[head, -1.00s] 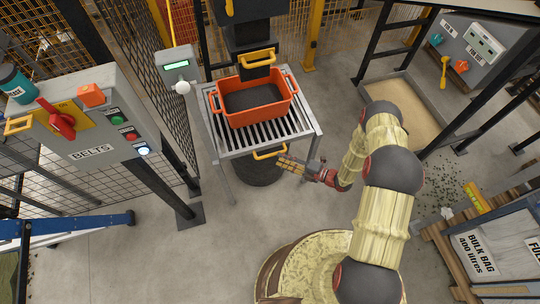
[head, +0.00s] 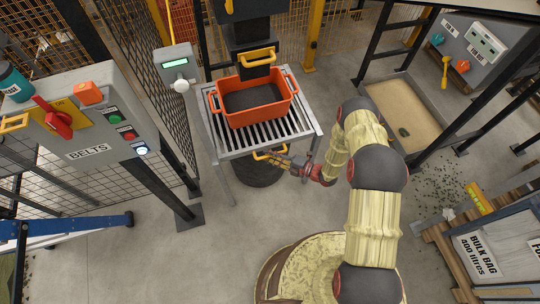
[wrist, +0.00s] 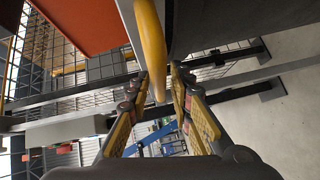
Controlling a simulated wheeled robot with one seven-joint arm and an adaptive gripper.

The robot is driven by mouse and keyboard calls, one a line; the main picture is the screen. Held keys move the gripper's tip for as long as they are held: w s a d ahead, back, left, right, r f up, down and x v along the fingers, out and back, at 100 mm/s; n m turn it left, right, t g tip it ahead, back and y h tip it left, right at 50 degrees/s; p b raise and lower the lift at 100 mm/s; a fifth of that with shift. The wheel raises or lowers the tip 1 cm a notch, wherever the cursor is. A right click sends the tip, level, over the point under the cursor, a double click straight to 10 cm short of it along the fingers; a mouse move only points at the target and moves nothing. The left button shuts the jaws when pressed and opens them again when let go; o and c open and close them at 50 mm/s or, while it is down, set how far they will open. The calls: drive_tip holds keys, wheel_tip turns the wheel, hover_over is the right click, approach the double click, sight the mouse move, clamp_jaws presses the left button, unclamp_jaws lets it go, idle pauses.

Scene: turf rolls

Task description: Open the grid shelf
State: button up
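The grid shelf (head: 234,141) is a grey slatted metal shelf on legs, with an orange crate (head: 250,118) standing on it. A yellow handle (head: 270,151) is at its front edge; the same handle shows large in the wrist view (wrist: 151,45). My gripper (head: 264,157) is at this handle, just below the shelf's front edge. In the wrist view my gripper (wrist: 160,77) is open, and the handle's end lies between the fingertips, with gaps visible on both sides. The fingers partly hide the handle in the head view.
A dark round thing (head: 258,174) stands under the shelf. A post with a display (head: 178,66) is left of it, and a second yellow handle (head: 257,57) is behind the crate. The BELTS box (head: 88,153) is at left. The floor in front is clear.

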clamp_jaws()
idle(0.6)
